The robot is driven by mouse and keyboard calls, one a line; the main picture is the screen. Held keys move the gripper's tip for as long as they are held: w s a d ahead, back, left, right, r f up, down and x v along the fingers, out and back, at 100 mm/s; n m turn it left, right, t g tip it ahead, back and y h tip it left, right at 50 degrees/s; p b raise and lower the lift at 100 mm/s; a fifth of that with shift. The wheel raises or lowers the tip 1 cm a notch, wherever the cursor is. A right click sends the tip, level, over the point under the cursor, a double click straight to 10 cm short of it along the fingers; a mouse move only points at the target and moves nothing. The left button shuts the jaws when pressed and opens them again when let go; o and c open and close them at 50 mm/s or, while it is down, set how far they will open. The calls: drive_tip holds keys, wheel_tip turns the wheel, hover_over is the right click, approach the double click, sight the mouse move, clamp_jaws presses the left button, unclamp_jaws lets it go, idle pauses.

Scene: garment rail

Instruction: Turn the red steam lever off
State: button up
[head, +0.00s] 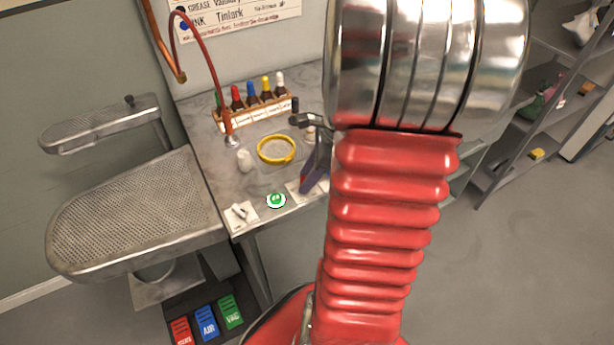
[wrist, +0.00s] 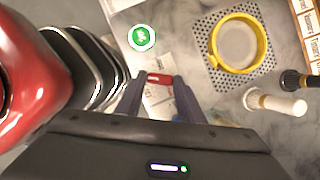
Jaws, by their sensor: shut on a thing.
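A row of three coloured panels sits low at the bottom of the head view. The red panel (head: 181,332) is at its left end, cut by the picture's lower edge, and I cannot read its lettering. Beside it are a blue panel (head: 207,322) marked AIR and a green panel (head: 230,311). I cannot make out a lever position. My gripper (head: 314,178) is over the front of the marble bench, well away from the panels. In the wrist view my gripper (wrist: 160,82) is shut on a small red object (wrist: 160,78), above a white card (wrist: 160,100).
A perforated pressing board (head: 140,210) stands left, above the panels. Shelves (head: 520,130) are at right. The floor (head: 510,270) is clear at right.

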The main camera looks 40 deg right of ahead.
drive_tip(key=n, duration=0.2)
drive_tip(key=n+g, duration=0.1)
drive_tip(key=n, duration=0.1)
drive_tip(key=n+g+y, duration=0.1)
drive_tip(key=n, duration=0.1)
drive_tip(key=shift+w+d, duration=0.25)
drive_tip(key=shift+w, duration=0.05)
idle(0.3)
drive_tip(key=o, duration=1.1)
drive_tip(key=shift+c, duration=0.2)
drive_tip(key=v, duration=1.3)
drive_tip(key=shift+d+r, duration=0.2)
drive_tip(key=shift+r, duration=0.15)
